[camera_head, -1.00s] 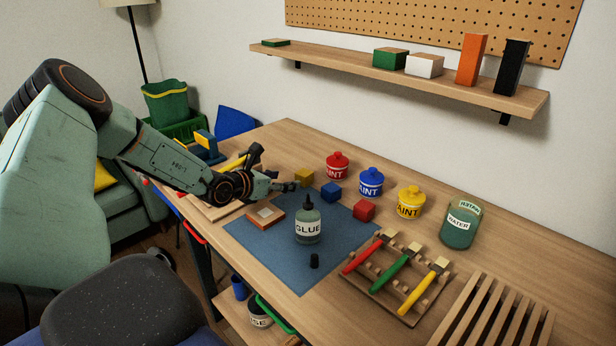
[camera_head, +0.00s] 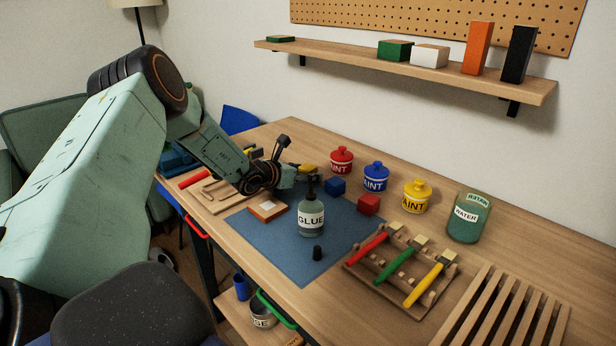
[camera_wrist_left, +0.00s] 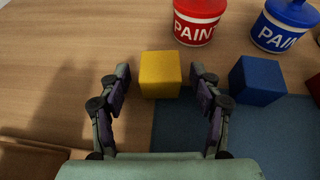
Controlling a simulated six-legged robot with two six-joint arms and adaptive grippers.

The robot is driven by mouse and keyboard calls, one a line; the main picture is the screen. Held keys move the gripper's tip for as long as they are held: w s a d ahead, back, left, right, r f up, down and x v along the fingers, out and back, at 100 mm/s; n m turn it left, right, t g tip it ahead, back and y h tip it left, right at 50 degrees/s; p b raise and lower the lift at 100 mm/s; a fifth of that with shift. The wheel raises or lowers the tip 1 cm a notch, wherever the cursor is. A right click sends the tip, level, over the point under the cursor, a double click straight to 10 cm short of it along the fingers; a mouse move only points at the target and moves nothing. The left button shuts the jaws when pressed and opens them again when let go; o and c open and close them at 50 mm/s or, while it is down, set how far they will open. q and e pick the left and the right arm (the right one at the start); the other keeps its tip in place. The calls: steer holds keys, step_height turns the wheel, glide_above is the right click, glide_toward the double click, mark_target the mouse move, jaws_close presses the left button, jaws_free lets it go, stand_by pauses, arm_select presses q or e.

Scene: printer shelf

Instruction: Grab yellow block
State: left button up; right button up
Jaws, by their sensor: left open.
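The yellow block (camera_wrist_left: 160,74) sits on the wooden table in the left wrist view, between and just ahead of the open fingers of my left gripper (camera_wrist_left: 160,88). In the head view the yellow block (camera_head: 306,169) is partly hidden by my left gripper (camera_head: 294,171). The fingers stand apart on both sides of the block, and I see no firm contact. My right gripper is not in view.
A blue block (camera_head: 335,187) and a red block (camera_head: 368,204) stand close by. Paint pots in red (camera_head: 341,160), blue (camera_head: 375,176) and yellow (camera_head: 416,196) line the back. The glue bottle (camera_head: 311,215) stands on the blue mat (camera_head: 270,246).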

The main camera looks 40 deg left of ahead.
arm_select(q)
steer(key=shift+w+a+f, duration=0.1)
steer(key=shift+w+f, duration=0.15)
steer(key=shift+s+d+r, duration=0.2)
steer(key=shift+s+r, duration=0.05)
steer(key=shift+r, duration=0.15)
steer(key=shift+c, duration=1.1)
steer(key=shift+w+a+f, duration=0.15)
steer(key=shift+w+f, duration=0.1)
steer(key=shift+f, duration=0.05)
steer(key=c, duration=0.4)
steer(key=shift+s+r, duration=0.2)
steer(key=shift+r, duration=0.05)
steer(key=c, duration=0.5)
steer(key=shift+w+f, duration=0.1)
